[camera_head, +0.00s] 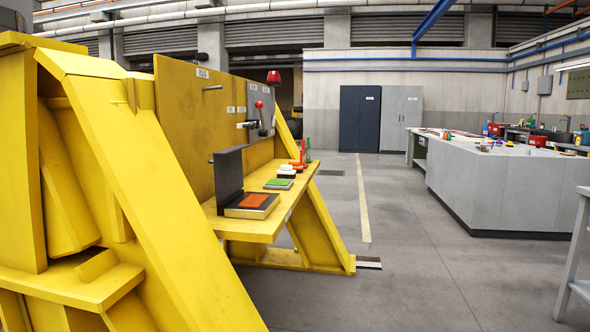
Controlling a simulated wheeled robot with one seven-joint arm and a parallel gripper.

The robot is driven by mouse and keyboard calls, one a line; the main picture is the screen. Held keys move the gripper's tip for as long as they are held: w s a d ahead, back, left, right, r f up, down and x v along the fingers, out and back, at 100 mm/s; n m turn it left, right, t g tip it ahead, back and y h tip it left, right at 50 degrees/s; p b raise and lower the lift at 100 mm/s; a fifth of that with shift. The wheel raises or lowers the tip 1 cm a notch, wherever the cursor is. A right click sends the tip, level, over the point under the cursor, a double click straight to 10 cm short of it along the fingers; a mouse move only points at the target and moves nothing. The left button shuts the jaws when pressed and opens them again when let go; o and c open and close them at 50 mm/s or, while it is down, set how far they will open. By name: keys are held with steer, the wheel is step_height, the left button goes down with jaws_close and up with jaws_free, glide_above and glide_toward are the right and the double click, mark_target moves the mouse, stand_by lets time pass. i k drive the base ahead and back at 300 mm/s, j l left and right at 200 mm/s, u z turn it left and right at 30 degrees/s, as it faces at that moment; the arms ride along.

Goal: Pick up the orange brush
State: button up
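I cannot make out a clear orange brush. An orange flat-topped block (253,201) lies on a dark and tan box on the yellow shelf (229,227) of the yellow lifting stand. A small red-orange upright item (302,151) stands farther back on the same shelf; its shape is too small to tell. My gripper is not in view.
A dark upright panel (229,173), a green-topped block (279,183) and white round items (287,170) share the shelf. Grey workbenches (500,190) with clutter stand at the right. Grey floor (400,240) between is clear. Cabinets (401,118) stand at the back.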

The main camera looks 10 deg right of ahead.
mark_target(296, 165)
steer(key=i+l+u, duration=0.1)
steer(key=l, duration=0.25)
steer(key=i+l+u, duration=0.1)
steer(key=l, duration=0.25)
steer(key=i+l+u, duration=0.1)
steer(key=l, duration=0.3)
steer(key=i+l, duration=0.25)
steer(key=l, duration=0.15)
steer(key=i+l+u, duration=0.1)
steer(key=i+l, duration=0.4)
steer(key=i, duration=0.2)
steer(key=i+l+u, duration=0.15)
steer(key=i+l, duration=0.4)
steer(key=i, duration=0.15)
